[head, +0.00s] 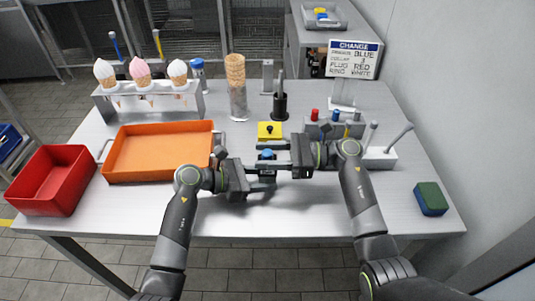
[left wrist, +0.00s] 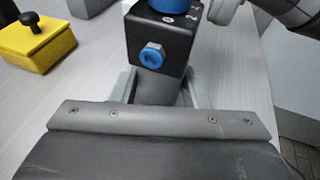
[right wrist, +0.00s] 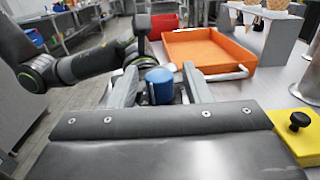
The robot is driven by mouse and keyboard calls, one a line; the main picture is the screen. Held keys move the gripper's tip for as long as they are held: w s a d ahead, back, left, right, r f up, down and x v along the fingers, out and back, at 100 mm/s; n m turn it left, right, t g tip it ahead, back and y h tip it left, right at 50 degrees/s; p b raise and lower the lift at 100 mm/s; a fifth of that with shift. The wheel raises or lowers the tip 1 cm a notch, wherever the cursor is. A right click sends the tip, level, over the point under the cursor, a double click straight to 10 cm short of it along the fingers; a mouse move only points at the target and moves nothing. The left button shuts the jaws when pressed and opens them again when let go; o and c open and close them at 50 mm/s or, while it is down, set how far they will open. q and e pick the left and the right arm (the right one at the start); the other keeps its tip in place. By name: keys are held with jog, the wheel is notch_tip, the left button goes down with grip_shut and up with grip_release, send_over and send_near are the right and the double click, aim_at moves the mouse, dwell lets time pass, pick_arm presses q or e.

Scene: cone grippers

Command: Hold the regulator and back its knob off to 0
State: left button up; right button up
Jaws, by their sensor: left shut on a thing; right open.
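The regulator is a dark block with a blue fitting on one face; its body (left wrist: 160,38) fills the top middle of the left wrist view. Its blue knob (head: 267,154) is on top and also shows in the right wrist view (right wrist: 160,84). My left gripper (left wrist: 160,88) is shut on the regulator's grey lower part, below the block. My right gripper (right wrist: 160,90) is open, with one finger on either side of the knob; I cannot tell whether they touch it. In the head view the two grippers hide most of the regulator. The knob's setting is not readable.
A yellow block with a black knob (head: 269,130) stands just behind. An orange tray (head: 160,176) and red bin (head: 50,180) are left, a cone rack (head: 150,103) behind them. A rack of coloured parts (head: 335,128) and a green-blue sponge (head: 431,198) are right. The front table is clear.

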jog(key=c, duration=0.9)
jog(key=shift+c, duration=0.2)
jog(key=shift+a+m+t, duration=0.1)
jog(key=shift+m+t, duration=0.2)
jog(key=shift+t, duration=0.2)
jog(key=m+t, duration=0.2)
jog(key=t, duration=0.2)
jog(key=shift+m+h, duration=0.3)
jog(key=shift+m+t+h, duration=0.9)
jog(key=shift+m+t, duration=0.5)
jog(key=shift+t, duration=0.6)
